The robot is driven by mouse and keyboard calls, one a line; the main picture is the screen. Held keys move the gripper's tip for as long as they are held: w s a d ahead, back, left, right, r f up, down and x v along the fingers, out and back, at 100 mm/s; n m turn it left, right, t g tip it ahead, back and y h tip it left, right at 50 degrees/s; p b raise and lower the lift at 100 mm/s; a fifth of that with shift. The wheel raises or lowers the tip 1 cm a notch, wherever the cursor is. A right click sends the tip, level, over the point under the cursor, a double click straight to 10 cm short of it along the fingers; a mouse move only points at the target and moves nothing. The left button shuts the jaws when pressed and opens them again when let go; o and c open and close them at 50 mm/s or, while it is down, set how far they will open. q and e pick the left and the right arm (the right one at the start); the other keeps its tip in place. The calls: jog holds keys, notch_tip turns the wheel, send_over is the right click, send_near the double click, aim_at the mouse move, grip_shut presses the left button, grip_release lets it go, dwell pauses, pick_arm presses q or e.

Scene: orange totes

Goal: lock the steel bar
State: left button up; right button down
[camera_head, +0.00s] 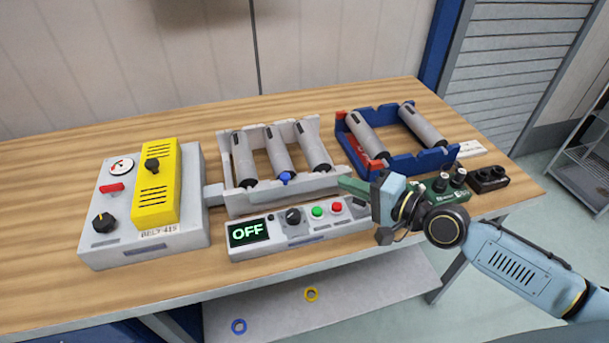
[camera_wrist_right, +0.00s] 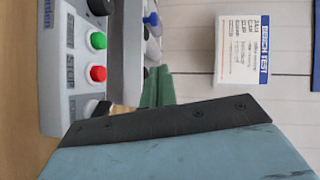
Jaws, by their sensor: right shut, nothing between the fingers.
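Three grey steel bars lie side by side in a white rack (camera_head: 240,207) in the head view: a left bar (camera_head: 243,160), a middle bar (camera_head: 279,153) and a right bar (camera_head: 313,147). A blue knob (camera_head: 285,178) sits at the near end of the middle bar; it also shows in the right wrist view (camera_wrist_right: 152,20). My right gripper (camera_head: 350,187) has green fingers, also in the wrist view (camera_wrist_right: 157,88). It is shut and empty near the rack's front right corner, above the control panel's right end. My left gripper is out of view.
A control panel (camera_head: 290,238) reading OFF stands before the rack. A grey box with a yellow cover (camera_head: 157,190) stands left. A blue rack (camera_head: 435,160) with two bars stands right, near a green box (camera_head: 440,192) and a black box (camera_head: 488,178). The left tabletop is clear.

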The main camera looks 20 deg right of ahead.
aim_at(304, 178)
jog(key=x, duration=0.7)
jog(key=shift+r+p, duration=0.1)
jog(key=shift+p, duration=0.2)
jog(key=shift+w+a+f+p, duration=0.15)
jog(key=shift+a+p, duration=0.1)
jog(key=shift+a, duration=0.35)
jog(key=shift+w+a+f+p, duration=0.1)
jog(key=shift+a+p, duration=0.1)
jog(key=shift+a, duration=0.4)
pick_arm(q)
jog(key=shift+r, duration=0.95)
pick_arm(e)
jog(key=shift+w+a+f, duration=0.15)
jog(key=shift+a+f, duration=0.15)
jog(key=shift+a, duration=0.5)
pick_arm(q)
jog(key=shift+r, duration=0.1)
